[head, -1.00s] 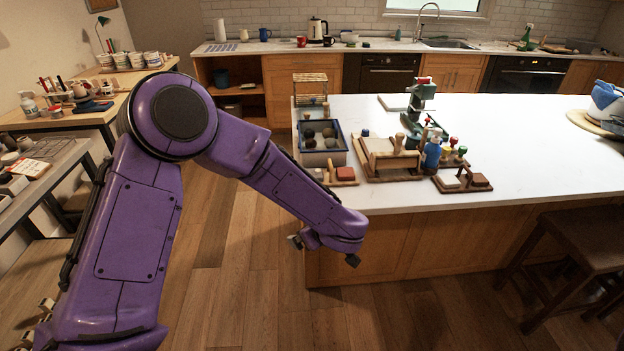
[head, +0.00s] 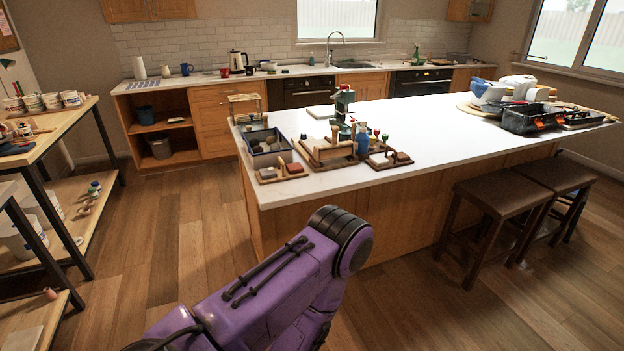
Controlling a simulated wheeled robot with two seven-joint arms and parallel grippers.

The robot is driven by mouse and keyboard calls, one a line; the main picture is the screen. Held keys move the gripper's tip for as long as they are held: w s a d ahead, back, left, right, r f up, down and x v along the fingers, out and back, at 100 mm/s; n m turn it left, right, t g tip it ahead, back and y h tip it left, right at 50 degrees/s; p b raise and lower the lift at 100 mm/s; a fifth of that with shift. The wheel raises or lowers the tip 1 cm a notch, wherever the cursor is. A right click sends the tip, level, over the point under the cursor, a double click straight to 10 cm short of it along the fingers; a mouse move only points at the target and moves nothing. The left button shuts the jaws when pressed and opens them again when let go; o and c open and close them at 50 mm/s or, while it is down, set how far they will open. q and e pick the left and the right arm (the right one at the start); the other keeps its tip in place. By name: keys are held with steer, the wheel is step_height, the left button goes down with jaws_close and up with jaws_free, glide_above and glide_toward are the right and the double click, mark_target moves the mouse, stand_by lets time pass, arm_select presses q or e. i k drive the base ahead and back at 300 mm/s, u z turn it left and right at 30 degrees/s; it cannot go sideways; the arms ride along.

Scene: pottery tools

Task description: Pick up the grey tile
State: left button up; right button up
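I cannot tell for sure which piece is the grey tile. A flat pale grey slab (head: 321,112) lies on the white island counter (head: 440,125), behind the wooden tool holders. A small pale block (head: 378,158) sits in a little wooden holder beside a reddish-brown block (head: 402,156). My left arm comes in from the bottom left, and its purple links end in front of the island. Neither gripper is in view.
A dark tray of round lumps (head: 266,144) and a wooden tool box (head: 328,152) stand near the island's left end. Stools (head: 497,193) stand at its front right. A black toolbox (head: 530,118) is farther right. Wooden floor is open left of the island.

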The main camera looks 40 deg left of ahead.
mark_target(266, 173)
steer(key=u, duration=0.2)
steer(key=i, duration=0.95)
steer(key=u, duration=1.1)
steer(key=i, duration=0.95)
steer(key=u, duration=1.1)
steer(key=i, duration=0.3)
steer(key=u, duration=0.35)
